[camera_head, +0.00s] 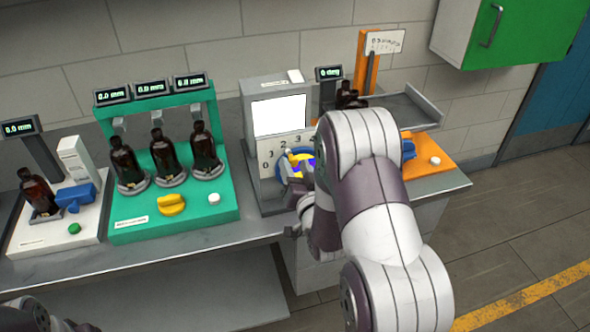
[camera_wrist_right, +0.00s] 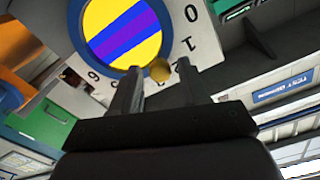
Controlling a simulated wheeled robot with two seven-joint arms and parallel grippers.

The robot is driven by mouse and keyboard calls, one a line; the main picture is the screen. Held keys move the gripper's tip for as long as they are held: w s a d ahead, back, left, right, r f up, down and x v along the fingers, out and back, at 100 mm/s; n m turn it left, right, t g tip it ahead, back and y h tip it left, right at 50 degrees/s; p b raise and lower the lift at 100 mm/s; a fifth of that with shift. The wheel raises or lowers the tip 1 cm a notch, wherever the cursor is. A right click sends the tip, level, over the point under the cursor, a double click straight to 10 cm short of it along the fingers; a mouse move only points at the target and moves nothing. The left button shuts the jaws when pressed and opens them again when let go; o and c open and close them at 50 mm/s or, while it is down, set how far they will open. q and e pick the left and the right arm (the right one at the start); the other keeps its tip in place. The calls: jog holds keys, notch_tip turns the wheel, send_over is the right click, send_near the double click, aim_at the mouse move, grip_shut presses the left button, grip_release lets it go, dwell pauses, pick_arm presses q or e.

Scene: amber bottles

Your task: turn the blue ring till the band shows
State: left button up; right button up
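The blue ring (camera_wrist_right: 165,38) surrounds a yellow disc with a blue-purple band (camera_wrist_right: 124,32) across it, in full view in the right wrist view. A small yellow knob (camera_wrist_right: 160,70) sits at the ring's rim. The numbered plate (camera_wrist_right: 200,45) lies around the ring. My right gripper (camera_wrist_right: 158,82) is open, its two fingers on either side of the knob; I cannot tell if either touches it. In the head view the ring (camera_head: 281,169) is partly hidden by my right arm. My left gripper is not in view; only a dark part of my left arm shows at the bottom left.
The ring's grey machine has a white screen (camera_head: 279,115). Left of it stand a green station (camera_head: 222,205) with bottles and a yellow handle (camera_head: 171,205), and a white station (camera_head: 50,237). An orange station (camera_head: 445,170) stands right, partly behind my arm.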

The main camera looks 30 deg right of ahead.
jog(key=b+v, duration=0.2)
jog(key=v, duration=1)
jog(key=shift+s, duration=0.4)
